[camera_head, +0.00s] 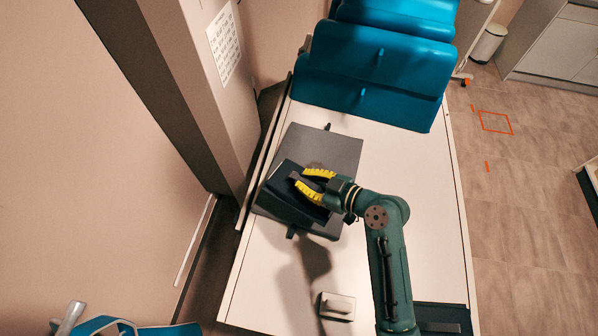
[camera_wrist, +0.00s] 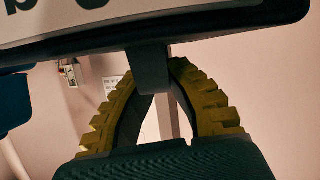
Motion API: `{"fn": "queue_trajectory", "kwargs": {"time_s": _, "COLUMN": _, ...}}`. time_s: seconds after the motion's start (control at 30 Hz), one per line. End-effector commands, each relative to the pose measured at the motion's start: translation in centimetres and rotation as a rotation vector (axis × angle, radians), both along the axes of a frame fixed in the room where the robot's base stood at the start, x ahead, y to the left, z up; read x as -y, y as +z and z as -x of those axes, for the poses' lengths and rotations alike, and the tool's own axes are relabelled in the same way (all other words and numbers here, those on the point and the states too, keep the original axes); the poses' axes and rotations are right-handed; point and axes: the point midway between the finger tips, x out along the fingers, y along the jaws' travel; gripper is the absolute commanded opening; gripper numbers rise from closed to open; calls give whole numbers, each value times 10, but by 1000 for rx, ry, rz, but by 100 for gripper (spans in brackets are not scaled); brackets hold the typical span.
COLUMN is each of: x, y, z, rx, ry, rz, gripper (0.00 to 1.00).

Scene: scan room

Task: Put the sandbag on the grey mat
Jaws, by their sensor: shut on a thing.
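The grey mat (camera_head: 335,150) lies on the white table in the head view, with small dark tabs at its far and near edges. A black sandbag (camera_head: 285,208) is over the near-left part of the mat and hides that part. My gripper (camera_head: 300,181) has yellow ridged fingers, shut on the sandbag's dark handle. In the wrist view, the fingers (camera_wrist: 168,75) close around a dark tab (camera_wrist: 150,70) below a dark-edged slab with a pale face. I cannot tell whether the sandbag touches the mat or hangs just above it.
The white table (camera_head: 405,165) is bare right of the mat. Blue cushions (camera_head: 380,60) stand at its far end. A small grey block with a handle (camera_head: 337,306) lies near the front, and a dark flat item (camera_head: 443,318) is at the front right. A column (camera_head: 215,85) stands left.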

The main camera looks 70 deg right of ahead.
Motion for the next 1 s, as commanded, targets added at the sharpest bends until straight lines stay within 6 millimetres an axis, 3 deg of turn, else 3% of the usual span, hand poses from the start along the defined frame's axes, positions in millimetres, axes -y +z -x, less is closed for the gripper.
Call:
{"fn": "queue_trajectory", "kwargs": {"time_s": 0.07, "x": 3, "y": -6, "z": 3, "rx": 1, "ry": -11, "rz": 5, "gripper": 0}}
{"fn": "queue_trajectory", "kwargs": {"time_s": 0.23, "x": 3, "y": -44, "z": 3, "rx": 0, "ry": -11, "rz": 4, "gripper": 0}}
{"fn": "queue_trajectory", "kwargs": {"time_s": 0.6, "x": 4, "y": -96, "z": 3, "rx": 2, "ry": -11, "rz": 9, "gripper": 0}}
{"fn": "queue_trajectory", "kwargs": {"time_s": 0.97, "x": 3, "y": -102, "z": 3, "rx": 1, "ry": -10, "rz": 10, "gripper": 0}}
{"fn": "queue_trajectory", "kwargs": {"time_s": 1.0, "x": 3, "y": -103, "z": 3, "rx": -1, "ry": -9, "rz": 7, "gripper": 18}}
